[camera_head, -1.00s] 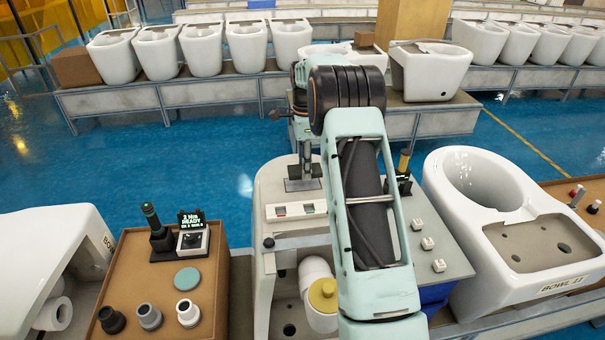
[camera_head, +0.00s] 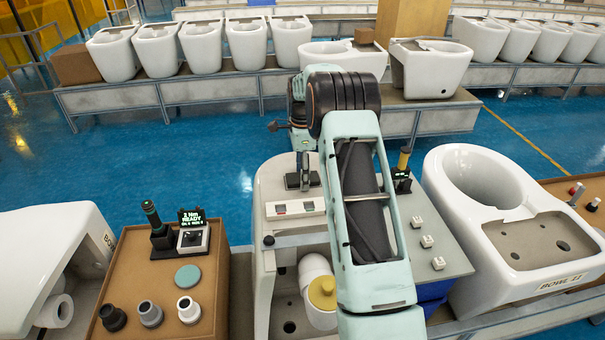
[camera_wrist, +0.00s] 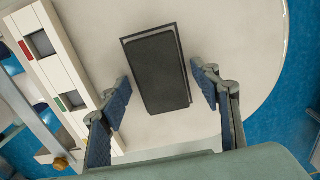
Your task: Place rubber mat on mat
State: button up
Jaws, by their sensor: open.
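A dark grey rubber mat (camera_wrist: 158,75) lies flat on the white ceramic surface in the wrist view. A thin black edge of a second mat (camera_wrist: 150,31) shows along its top and side, slightly offset beneath it. In the head view the dark mat (camera_head: 292,182) shows on the white fixture, partly hidden by my gripper (camera_head: 304,167). In the wrist view my gripper (camera_wrist: 160,79) is open, with one blue-padded finger on each side of the mat and visible gaps between them. The gripper holds nothing.
A white panel with two small displays (camera_head: 296,208) lies close in front of the mats. A tool stand (camera_head: 402,180) is at right. A brown bench (camera_head: 160,270) at left holds a green disc, several fittings and a READY display. White bowl 11 (camera_head: 510,215) stands at far right.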

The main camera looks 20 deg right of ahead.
notch_tip(320, 180, up, 12)
jog(key=shift+r, duration=0.2)
dwell(0.4)
